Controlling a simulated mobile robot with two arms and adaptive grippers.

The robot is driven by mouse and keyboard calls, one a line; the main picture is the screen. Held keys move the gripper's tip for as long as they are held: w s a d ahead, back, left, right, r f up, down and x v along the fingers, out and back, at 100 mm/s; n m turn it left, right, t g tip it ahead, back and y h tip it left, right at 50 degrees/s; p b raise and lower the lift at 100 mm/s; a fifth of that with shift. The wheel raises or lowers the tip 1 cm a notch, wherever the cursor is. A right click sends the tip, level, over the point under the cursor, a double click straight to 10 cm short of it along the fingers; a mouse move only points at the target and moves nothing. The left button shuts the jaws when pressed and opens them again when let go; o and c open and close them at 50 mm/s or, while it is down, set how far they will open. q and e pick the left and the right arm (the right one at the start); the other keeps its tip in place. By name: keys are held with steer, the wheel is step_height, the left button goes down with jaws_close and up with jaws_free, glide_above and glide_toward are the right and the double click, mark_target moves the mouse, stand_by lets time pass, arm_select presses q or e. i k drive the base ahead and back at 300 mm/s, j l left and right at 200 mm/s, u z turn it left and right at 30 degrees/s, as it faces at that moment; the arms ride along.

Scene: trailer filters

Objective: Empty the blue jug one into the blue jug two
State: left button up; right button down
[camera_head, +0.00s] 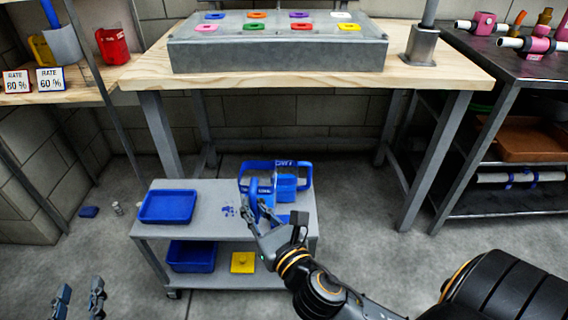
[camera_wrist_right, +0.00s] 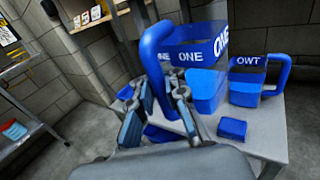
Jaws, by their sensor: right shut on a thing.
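Blue jug one (camera_wrist_right: 193,52), clear-walled with a blue band reading ONE, stands at the right part of the grey cart and also shows in the head view (camera_head: 262,187). My right gripper (camera_head: 262,216) is shut on its upright blue handle (camera_wrist_right: 158,65); the fingers (camera_wrist_right: 158,98) show on both sides of the handle. Blue contents are visible inside it. Blue jug two (camera_wrist_right: 248,72), with lettering seen reversed through its wall, is just beside it, handle to the right, with blue contents low inside. My left gripper (camera_head: 80,300) is open and empty at the lower left.
The cart (camera_head: 205,228) has a blue tray (camera_head: 168,206) on its left and blue spots near the middle. A blue block (camera_wrist_right: 232,128) lies near the jugs. The lower shelf holds a blue bin (camera_head: 192,257) and a yellow piece (camera_head: 243,263). A wooden workbench (camera_head: 270,80) stands behind.

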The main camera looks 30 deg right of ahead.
mark_target(289, 163)
steer(key=i+j+z, duration=0.1)
steer(key=j+z, duration=0.4)
steer(key=z, duration=0.2)
steer(key=j+z, duration=0.55)
steer(key=j, duration=1.45)
